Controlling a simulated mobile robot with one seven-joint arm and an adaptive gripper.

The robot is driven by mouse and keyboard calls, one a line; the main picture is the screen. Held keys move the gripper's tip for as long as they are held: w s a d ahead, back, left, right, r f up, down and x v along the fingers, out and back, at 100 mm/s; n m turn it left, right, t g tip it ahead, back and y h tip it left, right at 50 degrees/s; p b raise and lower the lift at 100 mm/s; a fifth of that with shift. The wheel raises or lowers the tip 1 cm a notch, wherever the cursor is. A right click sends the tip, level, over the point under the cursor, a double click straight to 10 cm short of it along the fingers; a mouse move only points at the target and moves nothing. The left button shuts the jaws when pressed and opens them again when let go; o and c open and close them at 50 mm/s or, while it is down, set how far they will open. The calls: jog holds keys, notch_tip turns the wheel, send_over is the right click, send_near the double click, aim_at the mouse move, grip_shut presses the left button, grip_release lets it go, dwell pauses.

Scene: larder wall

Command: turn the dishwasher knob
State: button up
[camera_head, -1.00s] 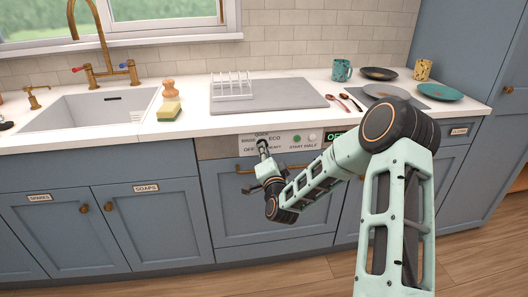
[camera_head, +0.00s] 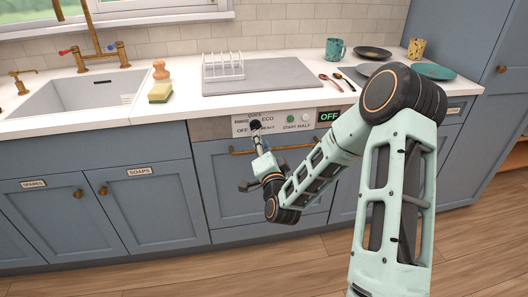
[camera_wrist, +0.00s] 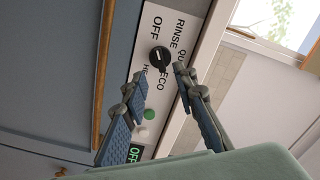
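The dishwasher knob (camera_wrist: 159,59) is round and black with a light mark, on a pale control panel (camera_wrist: 177,30) lettered OFF, RINSE, QUICK and ECO. In the head view the knob (camera_head: 254,125) sits at the panel's left part, close to the end of my arm. My gripper (camera_wrist: 159,75) is open and empty. Its two fingers point at the panel, with the knob between the fingertips in the picture. I see no clear contact, and the gap in depth is hard to judge. The green-lit display (camera_head: 329,116) reads OFF.
A brass bar handle (camera_head: 280,149) runs below the panel across the dishwasher door. A green button (camera_head: 290,118) is right of the knob. The counter above holds a grey board with a white rack (camera_head: 223,67), mugs and plates. Free floor lies in front.

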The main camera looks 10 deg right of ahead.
jog(key=s, duration=0.5)
jog(key=shift+s, duration=0.15)
